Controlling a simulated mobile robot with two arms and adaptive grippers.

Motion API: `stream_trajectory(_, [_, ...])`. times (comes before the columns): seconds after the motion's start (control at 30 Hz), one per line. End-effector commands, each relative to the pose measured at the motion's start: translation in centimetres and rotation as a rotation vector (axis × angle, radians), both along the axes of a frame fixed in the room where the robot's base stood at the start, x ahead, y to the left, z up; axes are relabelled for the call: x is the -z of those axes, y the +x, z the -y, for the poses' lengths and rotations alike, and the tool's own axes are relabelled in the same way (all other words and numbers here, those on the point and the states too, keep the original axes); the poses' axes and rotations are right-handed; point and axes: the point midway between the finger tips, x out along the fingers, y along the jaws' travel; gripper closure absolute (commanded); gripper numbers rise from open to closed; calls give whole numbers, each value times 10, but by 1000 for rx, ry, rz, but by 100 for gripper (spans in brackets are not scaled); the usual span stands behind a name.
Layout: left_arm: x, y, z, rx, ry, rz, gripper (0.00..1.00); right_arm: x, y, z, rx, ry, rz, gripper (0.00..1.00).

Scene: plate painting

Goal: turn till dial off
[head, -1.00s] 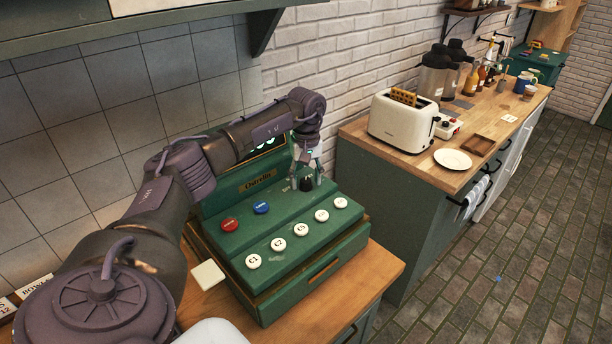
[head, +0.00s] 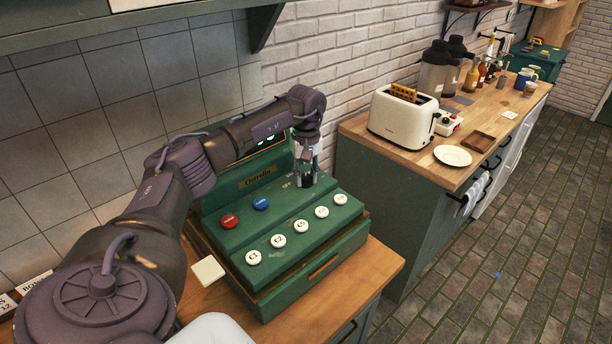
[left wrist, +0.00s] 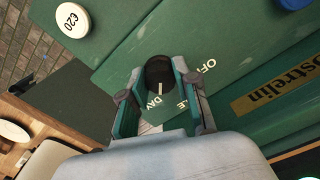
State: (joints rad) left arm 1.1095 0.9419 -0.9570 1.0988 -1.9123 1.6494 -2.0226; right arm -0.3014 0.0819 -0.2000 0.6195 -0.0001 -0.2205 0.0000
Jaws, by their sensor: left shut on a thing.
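The till (head: 264,218) is a green register on the wooden counter at the centre of the head view. Its small black dial (head: 307,183) is at the right end of the upper step. My left gripper (head: 305,178) points down at the dial, with a finger on each side, shut on it. In the left wrist view the dial (left wrist: 159,73) sits between the fingers. Its white pointer line points down in the picture, near the DAY label and away from OFF. A label ending in LE is partly hidden. My right gripper is not in view.
A red button (head: 229,221), a blue button (head: 261,202) and several white coin buttons (head: 280,240) sit close by on the till. A white pad (head: 208,270) lies left of it. A toaster (head: 404,116) and plate (head: 453,156) stand on the other counter.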

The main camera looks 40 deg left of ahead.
Motion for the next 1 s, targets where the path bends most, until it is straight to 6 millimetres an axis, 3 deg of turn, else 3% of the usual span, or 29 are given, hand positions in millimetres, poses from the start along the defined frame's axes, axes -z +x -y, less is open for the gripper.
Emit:
stream_trajectory(0.27, [0,0,0,-173,0,1,100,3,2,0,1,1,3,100])
stream_trajectory(1.0, [0,1,0,-873,1,1,100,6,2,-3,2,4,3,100])
